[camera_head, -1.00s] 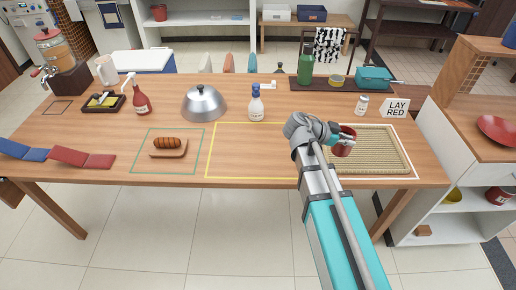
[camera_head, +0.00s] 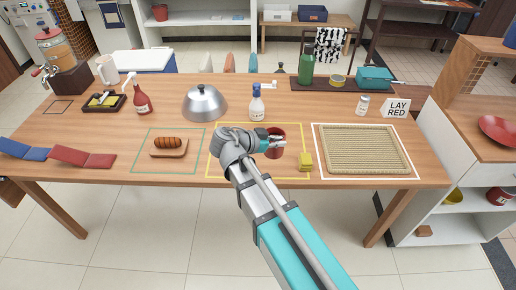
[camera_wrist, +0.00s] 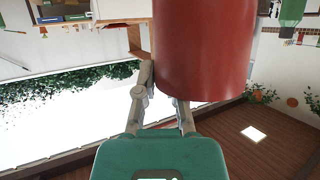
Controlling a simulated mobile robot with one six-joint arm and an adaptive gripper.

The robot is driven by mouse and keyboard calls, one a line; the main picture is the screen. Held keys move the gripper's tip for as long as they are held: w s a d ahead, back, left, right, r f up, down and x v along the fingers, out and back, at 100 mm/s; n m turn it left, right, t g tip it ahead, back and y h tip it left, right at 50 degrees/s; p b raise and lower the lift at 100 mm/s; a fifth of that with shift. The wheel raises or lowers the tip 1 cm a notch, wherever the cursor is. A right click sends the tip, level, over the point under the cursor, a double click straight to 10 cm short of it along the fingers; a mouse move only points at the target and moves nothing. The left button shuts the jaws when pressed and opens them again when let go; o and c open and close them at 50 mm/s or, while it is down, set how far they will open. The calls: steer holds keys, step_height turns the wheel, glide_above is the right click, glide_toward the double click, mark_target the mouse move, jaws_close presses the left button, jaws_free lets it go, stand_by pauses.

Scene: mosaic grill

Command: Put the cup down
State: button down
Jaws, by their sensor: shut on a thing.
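A red cup (camera_head: 279,152) is in the grip of my gripper (camera_head: 275,143) over the yellow-outlined area (camera_head: 230,177) of the wooden table. In the wrist view the red cup (camera_wrist: 203,50) fills the top middle, between and beyond the fingers of my gripper (camera_wrist: 165,98). The gripper partly hides the cup in the head view. I cannot tell whether the cup's base touches the table.
A woven mat (camera_head: 362,150) lies farther right, bare. A blue-capped bottle (camera_head: 257,103) and a metal dome (camera_head: 204,103) stand behind. A board with a sausage-like item (camera_head: 168,148) lies left.

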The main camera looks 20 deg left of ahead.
steer(key=shift+s+a, duration=0.6)
steer(key=shift+a, duration=0.35)
steer(key=w+a+f+b, duration=0.6)
steer(key=w+f+b, duration=0.3)
steer(key=w, duration=0.2)
steer(key=shift+w+a, duration=0.2)
steer(key=shift+a, duration=0.2)
steer(key=shift+f, duration=0.1)
steer(key=shift+w+a+f+b, duration=0.1)
steer(key=shift+w+f+b, duration=0.05)
steer(key=shift+f+b, duration=0.85)
steer(key=shift+w+a+f+b, duration=0.1)
steer(key=shift+w+f+b, duration=0.05)
steer(key=shift+f+b, duration=0.85)
